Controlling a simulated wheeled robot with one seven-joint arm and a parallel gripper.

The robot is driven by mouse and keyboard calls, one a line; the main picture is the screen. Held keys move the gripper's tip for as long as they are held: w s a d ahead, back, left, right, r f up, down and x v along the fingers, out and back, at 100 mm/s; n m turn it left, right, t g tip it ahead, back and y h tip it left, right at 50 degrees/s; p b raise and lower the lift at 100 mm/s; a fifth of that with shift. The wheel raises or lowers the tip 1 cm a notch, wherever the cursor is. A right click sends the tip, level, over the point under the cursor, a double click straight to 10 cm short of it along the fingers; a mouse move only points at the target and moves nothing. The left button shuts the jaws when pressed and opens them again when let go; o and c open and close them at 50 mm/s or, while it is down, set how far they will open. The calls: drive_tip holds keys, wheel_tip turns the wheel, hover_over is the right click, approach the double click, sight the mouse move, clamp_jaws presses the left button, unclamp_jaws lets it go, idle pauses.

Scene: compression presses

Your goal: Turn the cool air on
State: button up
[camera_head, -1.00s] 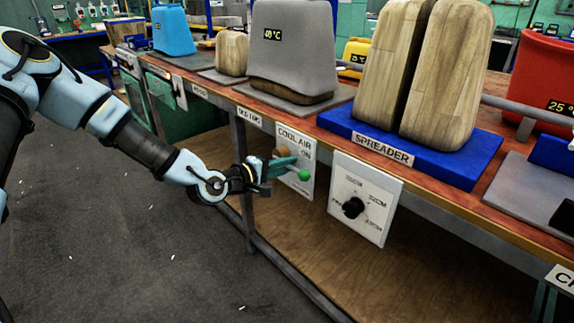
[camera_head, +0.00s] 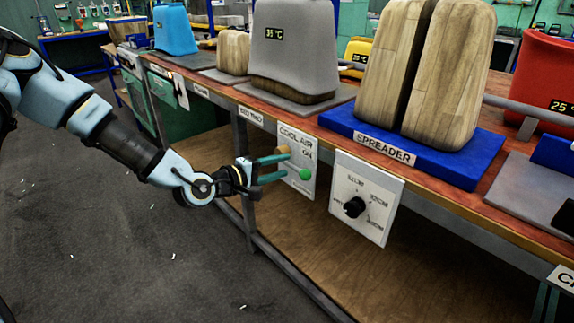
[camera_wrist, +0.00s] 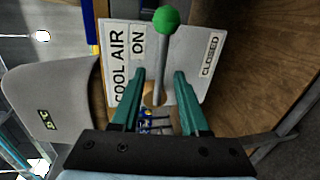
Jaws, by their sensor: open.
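The white COOL AIR panel (camera_head: 301,143) hangs on the front of the bench. It bears the words ON and CLOSED, readable in the wrist view (camera_wrist: 194,90). Its lever has a brown base and a green ball (camera_head: 305,174) at the tip; the ball also shows in the wrist view (camera_wrist: 166,20). My gripper (camera_head: 288,164) is at the panel with its fingers apart. In the wrist view, the lever's thin shaft (camera_wrist: 160,62) runs between the two open fingertips (camera_wrist: 159,73), and the ball is past them. Contact with the shaft cannot be told.
A dial panel (camera_head: 366,199) hangs just right of the COOL AIR panel. Above stand a grey form (camera_head: 293,45) reading 35 °C and wooden blocks (camera_head: 440,75) on the blue SPREADER base (camera_head: 350,125). A wooden shelf (camera_head: 330,265) lies below. The floor at left is open.

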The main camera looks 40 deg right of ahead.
drive_tip(key=a+r, duration=0.1)
drive_tip(key=a, duration=0.6)
drive_tip(key=shift+w+a+r, duration=0.2)
drive_tip(key=shift+a+r, duration=0.05)
drive_tip(key=shift+a, duration=0.05)
